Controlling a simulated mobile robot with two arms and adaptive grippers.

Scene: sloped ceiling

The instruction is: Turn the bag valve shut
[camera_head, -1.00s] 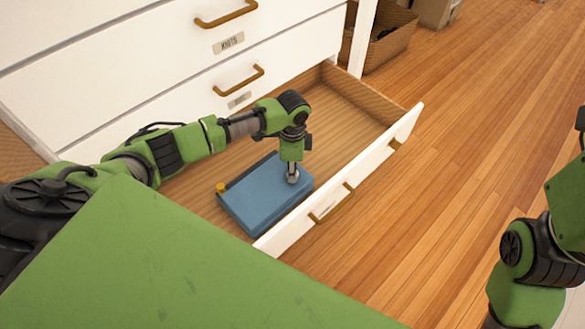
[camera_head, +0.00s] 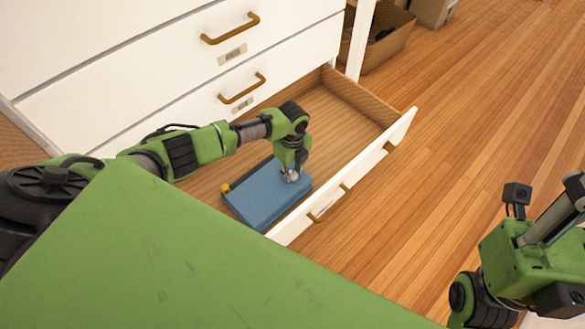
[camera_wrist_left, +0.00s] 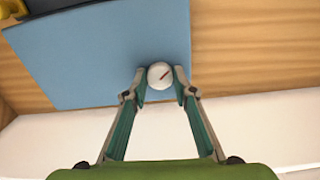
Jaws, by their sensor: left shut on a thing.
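A flat blue bag (camera_head: 265,196) lies in the open drawer, close to its front panel. A small white round valve knob (camera_wrist_left: 160,74) with a short red line on it sits near the bag's edge in the left wrist view. The red line slants up to the right there. My left gripper (camera_head: 290,177) reaches down onto the bag's right part. In the left wrist view its two fingertips (camera_wrist_left: 160,80) are closed on opposite sides of the knob. My right arm shows at the right of the head view, but its fingers are not visible.
The wooden drawer (camera_head: 345,105) is pulled out, its white front panel (camera_head: 375,160) close to the bag. White closed drawers (camera_head: 150,60) rise behind. A yellow piece (camera_head: 225,188) sits at the bag's left corner. A basket (camera_head: 385,45) stands beyond on the wooden floor.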

